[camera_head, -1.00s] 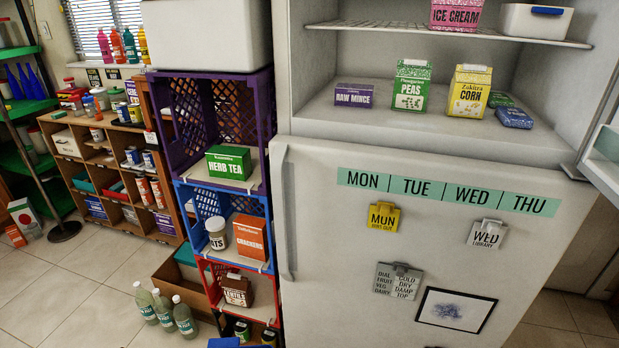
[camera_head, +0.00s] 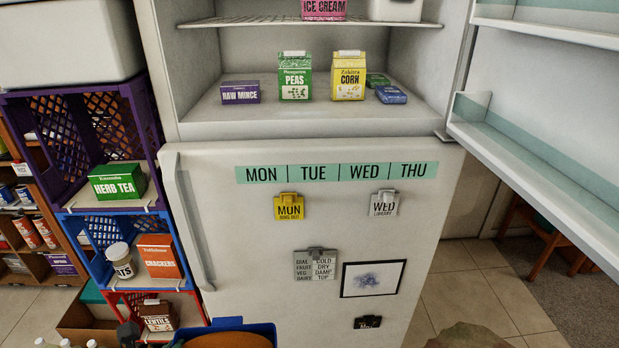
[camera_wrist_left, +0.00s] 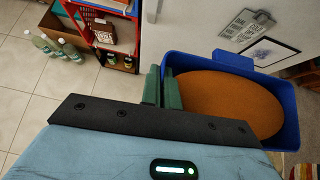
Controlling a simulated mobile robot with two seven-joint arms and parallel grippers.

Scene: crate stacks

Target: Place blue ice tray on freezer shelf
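The blue ice tray (camera_head: 255,327) shows at the bottom edge of the head view, low in front of the fridge. It is a blue rimmed tub with a brown-orange oval surface inside. It also fills the right side of the left wrist view (camera_wrist_left: 287,112). My left gripper (camera_wrist_left: 163,88) has its green fingers closed either side of the tray's left wall. The open freezer compartment has a shelf floor (camera_head: 320,114) and a wire shelf (camera_head: 250,22) above. The tray is well below both. My right gripper is not in view.
Raw mince (camera_head: 240,92), peas (camera_head: 295,78), corn (camera_head: 348,78) and flat green and blue packs (camera_head: 391,95) stand on the freezer floor. Its front strip is bare. The open door (camera_head: 550,150) is at the right. Crates (camera_head: 90,205) stand close at left.

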